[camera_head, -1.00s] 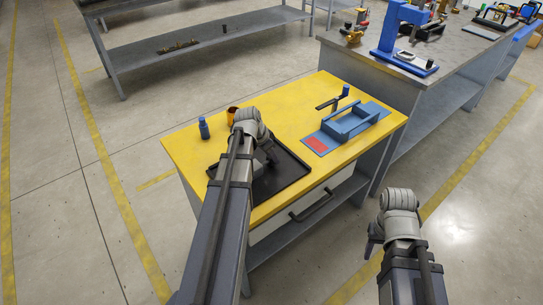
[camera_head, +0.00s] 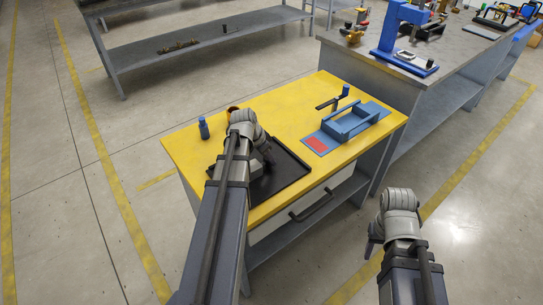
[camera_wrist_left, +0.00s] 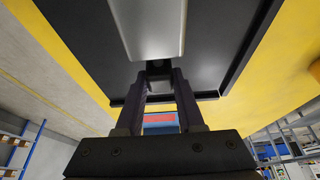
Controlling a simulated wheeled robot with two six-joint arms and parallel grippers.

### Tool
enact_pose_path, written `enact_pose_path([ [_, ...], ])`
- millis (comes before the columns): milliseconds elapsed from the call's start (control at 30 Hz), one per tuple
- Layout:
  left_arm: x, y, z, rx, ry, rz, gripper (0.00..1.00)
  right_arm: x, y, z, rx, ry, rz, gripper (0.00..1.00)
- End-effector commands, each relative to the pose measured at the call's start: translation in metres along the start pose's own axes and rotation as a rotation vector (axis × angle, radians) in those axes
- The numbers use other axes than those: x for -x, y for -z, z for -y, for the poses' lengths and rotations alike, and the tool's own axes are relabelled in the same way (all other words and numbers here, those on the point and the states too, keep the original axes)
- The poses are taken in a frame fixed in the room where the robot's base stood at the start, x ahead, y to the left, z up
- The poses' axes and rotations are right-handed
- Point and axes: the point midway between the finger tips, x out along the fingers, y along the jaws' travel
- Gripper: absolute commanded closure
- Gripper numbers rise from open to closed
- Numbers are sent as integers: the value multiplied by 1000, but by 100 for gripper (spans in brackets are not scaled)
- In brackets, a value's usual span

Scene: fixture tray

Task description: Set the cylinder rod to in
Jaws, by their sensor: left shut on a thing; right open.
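The cylinder is a smooth silver-grey body (camera_wrist_left: 148,25) at the top of the left wrist view, over the black tray. Its dark rod end (camera_wrist_left: 159,67) points at my left gripper (camera_wrist_left: 159,84), which is shut on it with one finger on each side. In the head view my left gripper (camera_head: 268,157) is low over the tray, and a grey part of the cylinder (camera_head: 253,168) shows beside it, largely hidden by my arm. How far the rod sticks out is not clear. My right gripper (camera_head: 373,247) is open and empty, off the table's right front side.
The black tray (camera_head: 292,187) lies on the yellow tabletop (camera_head: 285,105). A blue bottle (camera_head: 203,129) and an orange cup (camera_head: 232,110) stand behind left. A blue fixture (camera_head: 350,124) with a red patch is at right. The front-left tabletop is clear.

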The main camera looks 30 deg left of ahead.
Motion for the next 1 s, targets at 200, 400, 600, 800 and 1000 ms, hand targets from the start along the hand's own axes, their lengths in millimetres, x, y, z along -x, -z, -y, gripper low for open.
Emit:
enact_pose_path([
  [200, 1, -4, 0, 1, 0, 4, 100, 0, 0, 0, 0, 0, 0, 50],
  [400, 1, -3, 0, 1, 0, 3, 43, 0, 0, 0, 0, 0, 0, 50],
  [600, 1, -3, 0, 1, 0, 2, 32, 0, 0, 0, 0, 0, 0, 50],
  [800, 2, -2, 0, 1, 0, 2, 32, 1, 0, 0, 0, 0, 0, 50],
  [1000, 14, -2, 0, 1, 0, 2, 32, 12, -1, -1, 0, 0, 0, 50],
])
